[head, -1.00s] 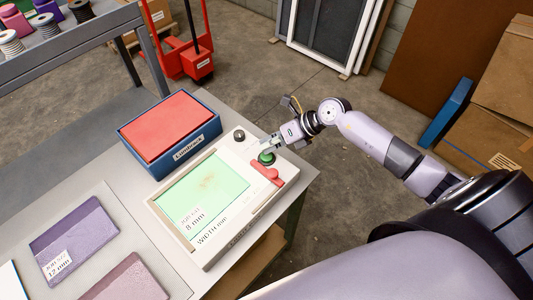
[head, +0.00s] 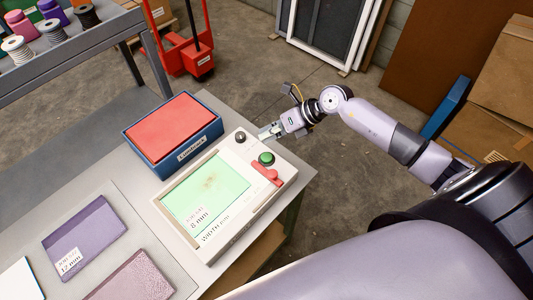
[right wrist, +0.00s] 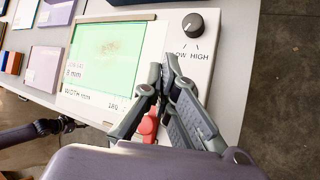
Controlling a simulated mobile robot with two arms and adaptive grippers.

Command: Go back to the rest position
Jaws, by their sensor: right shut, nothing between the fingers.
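My right gripper (head: 266,133) is shut and empty. In the head view it hangs at the far edge of the white control panel (head: 228,232), between the black knob (head: 240,137) and the green button (head: 266,158). It appears apart from both. In the right wrist view the fingers (right wrist: 165,68) meet in front of the panel, beside the LOW–HIGH knob (right wrist: 193,25), and hide the green button. A red lever (head: 267,173) sits beside the button. My left gripper is not seen.
A blue bin (head: 177,158) with a red block stands against the panel on the grey table (head: 150,205). Purple (head: 85,236) and pinkish (head: 130,278) slabs lie at the lower left. A shelf with spools (head: 40,62) is behind. The floor right of the table is open.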

